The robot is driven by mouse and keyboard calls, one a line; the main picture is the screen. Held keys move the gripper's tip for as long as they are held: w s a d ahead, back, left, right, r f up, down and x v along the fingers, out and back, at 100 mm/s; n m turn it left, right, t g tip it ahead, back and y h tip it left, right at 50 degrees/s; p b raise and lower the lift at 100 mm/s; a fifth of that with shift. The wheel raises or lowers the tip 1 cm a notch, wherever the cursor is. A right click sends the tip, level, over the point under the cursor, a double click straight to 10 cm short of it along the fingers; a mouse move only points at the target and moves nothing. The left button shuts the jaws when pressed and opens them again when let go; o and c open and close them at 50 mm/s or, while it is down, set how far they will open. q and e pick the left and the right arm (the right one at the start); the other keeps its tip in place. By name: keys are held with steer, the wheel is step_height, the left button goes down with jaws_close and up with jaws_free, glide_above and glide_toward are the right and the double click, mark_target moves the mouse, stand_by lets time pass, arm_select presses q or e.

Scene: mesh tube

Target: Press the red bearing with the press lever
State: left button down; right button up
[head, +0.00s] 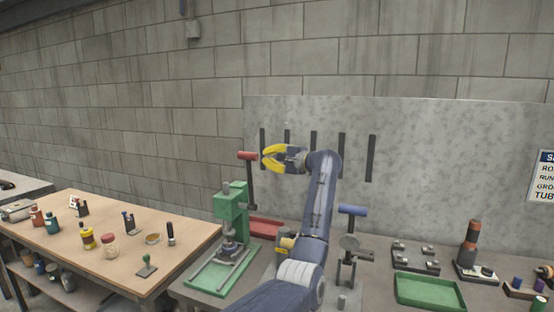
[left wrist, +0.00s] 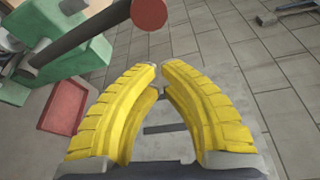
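The green press (head: 232,208) stands on the workbench left of my left arm. Its dark lever rises to a red handle (head: 248,156), whose round red end (left wrist: 150,13) is at the top of the left wrist view. My left gripper (head: 265,154) is just right of the handle, apart from it. Its yellow fingers curve together and their tips (left wrist: 159,69) nearly meet, with nothing between them. A dark round part (head: 231,247) sits under the press head. I cannot make out a red bearing. My right gripper is not in view.
A shallow red tray (head: 267,228) lies behind the press. A blue-handled stand (head: 352,211) is right of my arm, with a green tray (head: 430,305) and a dark-and-orange device (head: 472,240) beyond. A wooden table (head: 190,237) with small tools is at left.

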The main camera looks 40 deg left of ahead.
arm_select(q)
steer(key=shift+s+a+r, duration=0.1)
steer(key=shift+s+a, duration=0.2)
steer(key=shift+s, duration=0.35)
steer(key=shift+s+a+r, duration=0.1)
steer(key=shift+s+a, duration=0.25)
steer(key=shift+s, duration=0.25)
steer(key=shift+s+a+r, duration=0.1)
steer(key=shift+s+a, duration=0.2)
steer(key=shift+s, duration=0.35)
steer(key=shift+s, duration=0.1)
